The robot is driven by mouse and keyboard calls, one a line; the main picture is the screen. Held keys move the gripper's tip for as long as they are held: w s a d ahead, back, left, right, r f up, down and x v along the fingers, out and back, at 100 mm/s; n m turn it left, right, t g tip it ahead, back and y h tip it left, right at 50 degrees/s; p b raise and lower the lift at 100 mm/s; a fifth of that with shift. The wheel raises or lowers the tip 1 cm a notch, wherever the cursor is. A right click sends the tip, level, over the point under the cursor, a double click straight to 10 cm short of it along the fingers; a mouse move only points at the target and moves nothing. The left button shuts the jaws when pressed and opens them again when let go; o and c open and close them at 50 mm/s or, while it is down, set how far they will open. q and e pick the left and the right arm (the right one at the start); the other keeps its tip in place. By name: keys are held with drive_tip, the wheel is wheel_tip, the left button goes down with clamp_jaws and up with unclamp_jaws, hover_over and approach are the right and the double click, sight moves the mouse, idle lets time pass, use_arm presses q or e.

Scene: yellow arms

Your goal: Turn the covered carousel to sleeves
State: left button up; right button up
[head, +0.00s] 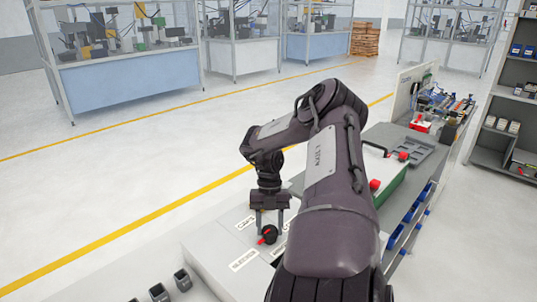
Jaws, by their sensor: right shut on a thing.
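The covered carousel shows as a pale box top (207,247) with white labels around a black knob (270,236). The knob has a red pointer toward its lower left. One label, left of the knob, seems to read CAPS (245,222); another (243,261), at lower left, is too small to read surely. Other labels beside the knob are partly hidden by my right arm, and I cannot make out sleeves. My right gripper (270,229) points down, shut on the knob, with a finger at each side. My left gripper is not in view.
Several small dark cups (159,292) stand at the lower left. Right of my arm are a green-sided box (393,184) with red knobs, a grey tray (420,153) and blue bins (409,222). Shelves (510,90) stand at far right. The floor at left is clear.

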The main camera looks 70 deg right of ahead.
drive_tip(key=shift+w+d+r, duration=0.1)
drive_tip(key=o, duration=1.4)
drive_tip(key=s+b+v, duration=0.1)
drive_tip(key=b+v, duration=0.1)
drive_tip(key=v, duration=0.5)
drive_tip(key=shift+w+r, duration=0.35)
drive_tip(key=shift+w, duration=0.1)
drive_tip(key=shift+d, duration=0.1)
